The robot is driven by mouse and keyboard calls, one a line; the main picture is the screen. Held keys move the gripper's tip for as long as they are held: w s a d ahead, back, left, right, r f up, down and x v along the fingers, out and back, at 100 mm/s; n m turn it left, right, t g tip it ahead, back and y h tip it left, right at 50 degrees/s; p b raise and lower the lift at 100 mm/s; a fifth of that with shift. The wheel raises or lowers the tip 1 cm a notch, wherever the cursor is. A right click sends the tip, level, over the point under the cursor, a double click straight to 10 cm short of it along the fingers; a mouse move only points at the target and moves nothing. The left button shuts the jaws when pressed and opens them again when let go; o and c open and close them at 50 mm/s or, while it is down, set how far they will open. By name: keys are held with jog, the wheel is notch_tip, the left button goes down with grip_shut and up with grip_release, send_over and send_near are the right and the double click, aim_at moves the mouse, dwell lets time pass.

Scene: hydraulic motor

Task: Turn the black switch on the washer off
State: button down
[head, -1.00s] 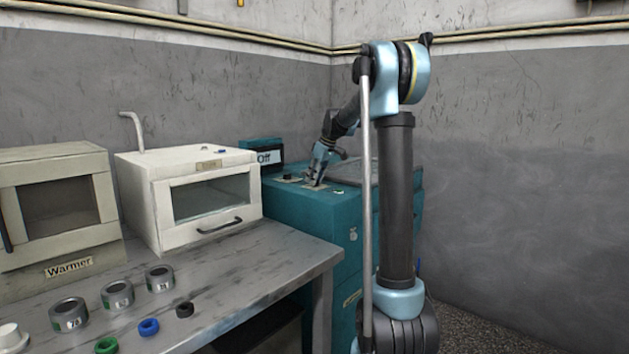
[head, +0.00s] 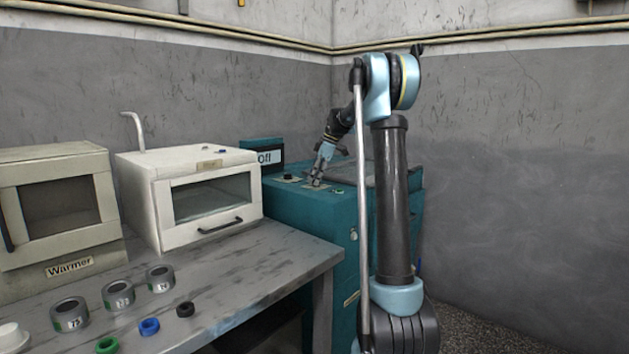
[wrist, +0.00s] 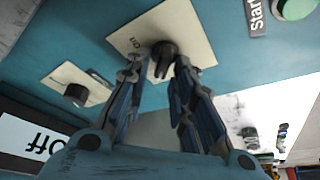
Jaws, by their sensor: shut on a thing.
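The washer (head: 300,212) is the teal machine in the back corner. In the wrist view, its black switch (wrist: 163,52) sits on a cream plate (wrist: 185,28) marked "On" at one side. My gripper (wrist: 158,72) is at the switch, one finger on each side, shut on it. The fingers partly cover the switch, and its exact pointing direction is hard to tell. In the head view, my gripper (head: 316,180) reaches down to the washer's top and hides the switch. The washer's display (head: 266,157) reads "Off".
A second black knob (wrist: 76,95) on its own plate and a green Start button (wrist: 296,8) flank the switch. A white oven (head: 160,205) and a warmer (head: 60,235) stand on the bench to the left, with several rings in front.

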jog(key=shift+w, duration=0.1)
dwell(0.3)
jog(key=c, duration=1.7)
grip_release()
jog(key=shift+d+f, duration=0.1)
jog(key=shift+o, duration=0.2)
jog(key=v, duration=1.2)
